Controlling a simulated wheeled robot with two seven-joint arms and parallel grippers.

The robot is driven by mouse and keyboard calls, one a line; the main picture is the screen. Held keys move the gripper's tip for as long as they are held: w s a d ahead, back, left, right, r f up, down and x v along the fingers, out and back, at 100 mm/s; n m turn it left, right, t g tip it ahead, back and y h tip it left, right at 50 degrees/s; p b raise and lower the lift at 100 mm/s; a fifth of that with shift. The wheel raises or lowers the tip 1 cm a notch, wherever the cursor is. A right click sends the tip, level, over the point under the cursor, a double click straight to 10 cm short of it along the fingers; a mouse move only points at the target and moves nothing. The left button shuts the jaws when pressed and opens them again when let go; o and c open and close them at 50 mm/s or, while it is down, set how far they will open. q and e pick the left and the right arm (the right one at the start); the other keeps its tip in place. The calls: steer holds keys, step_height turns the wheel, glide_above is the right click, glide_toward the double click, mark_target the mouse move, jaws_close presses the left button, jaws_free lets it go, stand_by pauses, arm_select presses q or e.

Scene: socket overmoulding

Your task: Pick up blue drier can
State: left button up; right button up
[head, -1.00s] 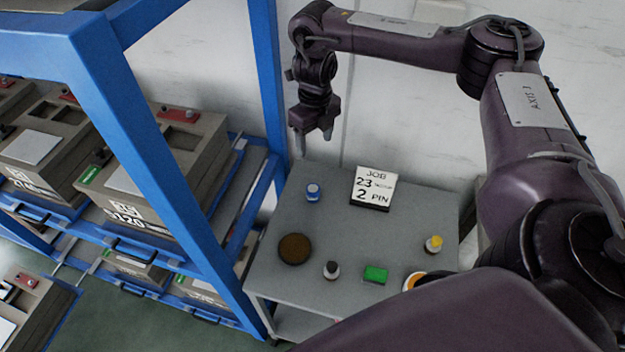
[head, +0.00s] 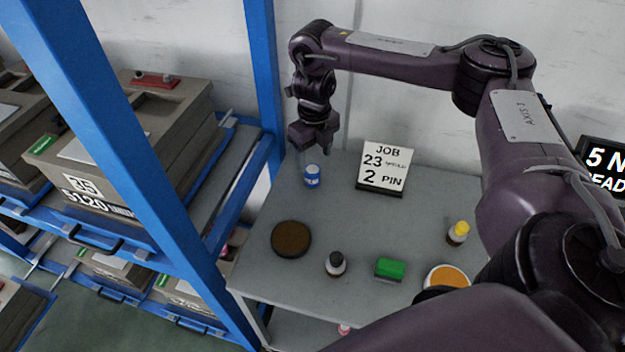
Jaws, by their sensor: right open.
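The blue drier can (head: 312,179) is a small blue can with a white label and a pale top. It stands upright at the far left of the grey table (head: 330,230). My right gripper (head: 318,150) hangs from the purple arm right above the can, pointing down. It is open, with its finger ends close to the can's top. I cannot tell whether the fingers touch the can. My left gripper is not in view.
A JOB sign (head: 383,168) stands right of the can. A brown disc (head: 291,239), a dark-capped bottle (head: 335,264), a green block (head: 390,268), a yellow-capped bottle (head: 458,233) and an orange dish (head: 447,277) are nearer. A blue rack post (head: 262,80) rises close at left.

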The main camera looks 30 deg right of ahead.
mark_target(313, 169)
step_height(313, 169, down, 6)
steer(key=shift+w+a+f+p, duration=0.1)
steer(key=shift+p, duration=0.4)
steer(key=c, duration=1.1)
